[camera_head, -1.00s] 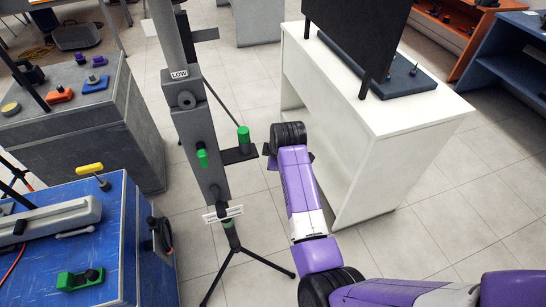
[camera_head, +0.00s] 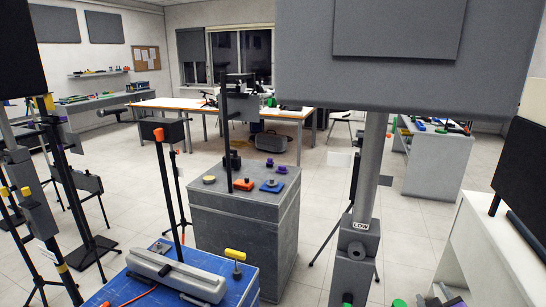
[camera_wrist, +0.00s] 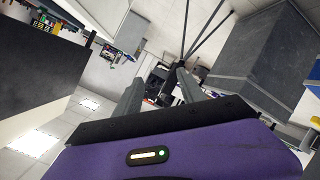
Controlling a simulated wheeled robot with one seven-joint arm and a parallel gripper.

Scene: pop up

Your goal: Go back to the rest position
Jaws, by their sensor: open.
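My gripper (camera_wrist: 158,80) shows in the wrist view as two grey fingers standing apart, with nothing between them. A dark bar and the purple housing of my wrist lie below the fingers. The wrist picture is strongly tilted, with a dark panel at the left and a grey block at the right.
A grey post marked LOW (camera_head: 361,225) carries a large grey panel (camera_head: 400,80). The white cabinet (camera_head: 470,255) stands to its right. A grey block (camera_head: 240,225) and a blue workbench (camera_head: 238,286) stand left of the post. Thin stands fill the far left. Floor shows between them.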

